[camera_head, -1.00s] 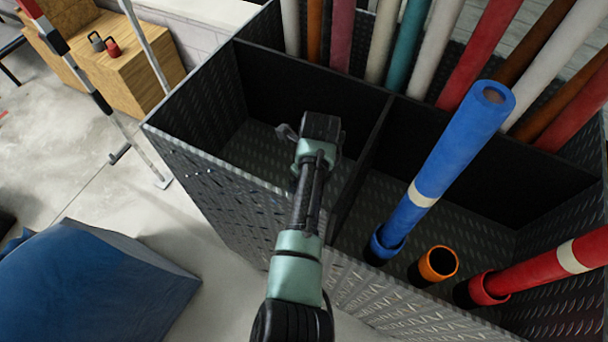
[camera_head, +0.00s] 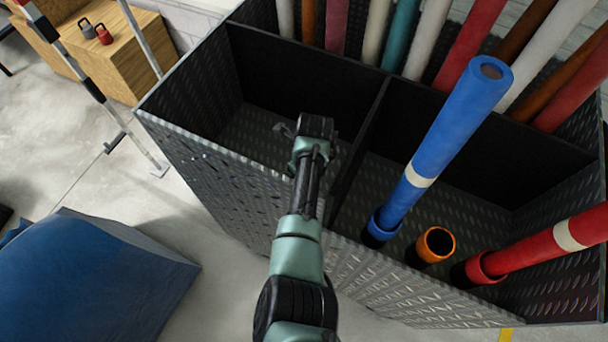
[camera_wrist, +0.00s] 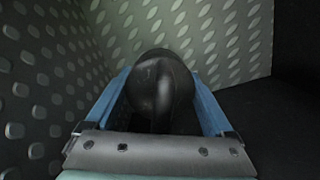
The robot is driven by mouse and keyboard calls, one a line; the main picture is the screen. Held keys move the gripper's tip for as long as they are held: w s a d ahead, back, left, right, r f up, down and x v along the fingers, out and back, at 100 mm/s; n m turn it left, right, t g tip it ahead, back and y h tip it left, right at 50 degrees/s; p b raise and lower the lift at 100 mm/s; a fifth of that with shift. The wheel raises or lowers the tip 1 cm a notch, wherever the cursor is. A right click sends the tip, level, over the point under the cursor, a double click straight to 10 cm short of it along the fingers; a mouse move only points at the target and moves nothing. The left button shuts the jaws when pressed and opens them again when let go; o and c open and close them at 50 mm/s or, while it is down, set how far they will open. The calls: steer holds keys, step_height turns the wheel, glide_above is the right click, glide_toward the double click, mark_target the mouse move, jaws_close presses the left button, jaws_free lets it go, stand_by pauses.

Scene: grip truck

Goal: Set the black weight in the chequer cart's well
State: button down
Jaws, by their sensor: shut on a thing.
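The chequer cart (camera_head: 215,190) is a dark diamond-plate bin split by a black divider. Its left well (camera_head: 255,140) has a bare plate floor and no tubes. My gripper, at the end of the arm over this well, is mostly hidden behind my wrist in the head view. In the wrist view my gripper (camera_wrist: 161,76) has its two blue fingers on either side of the rounded black weight (camera_wrist: 165,92) and is shut on it. Diamond-plate surfaces show close behind and left of the weight. I cannot tell whether it touches the floor.
The right compartment holds a tilted blue tube (camera_head: 440,150), an orange ring-like tube end (camera_head: 436,245) and a red tube (camera_head: 540,245). Several long tubes stand along the back. A blue wedge (camera_head: 95,280) lies at lower left. Two kettlebells (camera_head: 104,35) sit on a wooden box (camera_head: 135,65).

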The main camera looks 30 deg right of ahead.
steer(key=shift+w+f+b, duration=0.15)
steer(key=shift+f+b, duration=0.1)
steer(key=shift+b, duration=0.1)
jaws_free()
steer(key=shift+s+f, duration=0.15)
steer(key=shift+s, duration=0.05)
steer(key=shift+r+p, duration=0.45)
steer(key=r, duration=0.4)
steer(key=s+r, duration=0.1)
steer(key=r, duration=0.7)
steer(key=shift+s+d+r, duration=0.15)
steer(key=shift+s, duration=0.05)
